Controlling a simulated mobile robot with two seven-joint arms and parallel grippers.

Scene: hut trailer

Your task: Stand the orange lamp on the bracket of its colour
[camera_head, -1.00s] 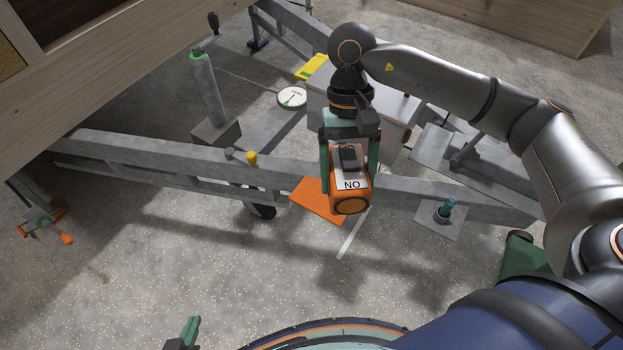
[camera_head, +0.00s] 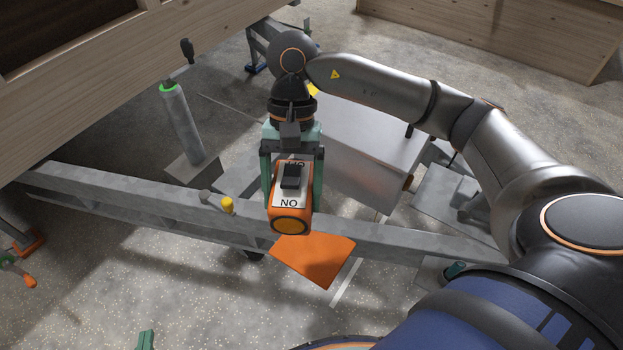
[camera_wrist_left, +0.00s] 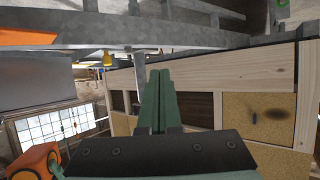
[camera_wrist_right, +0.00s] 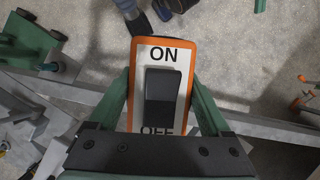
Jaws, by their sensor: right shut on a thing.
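The orange lamp (camera_head: 291,222), with a white ON/OFF panel and black switch, hangs between the green fingers of my right gripper (camera_head: 292,185), which is shut on it. Its panel fills the middle of the right wrist view (camera_wrist_right: 160,52). The orange bracket (camera_head: 316,262) is a flat plate on the grey trailer beam, just below and right of the lamp in the head view. The lamp looks held above the beam; the exact gap is unclear. My left gripper (camera_head: 146,341) barely shows at the bottom edge; in the left wrist view its fingers (camera_wrist_left: 158,100) are together and empty.
A grey box (camera_head: 365,150) stands right of the lamp. A yellow-capped handle (camera_head: 227,206) sits on the beam (camera_head: 120,188) to its left. A grey jack post (camera_head: 182,125) with a green ring and a wooden hut wall (camera_head: 100,75) are further left.

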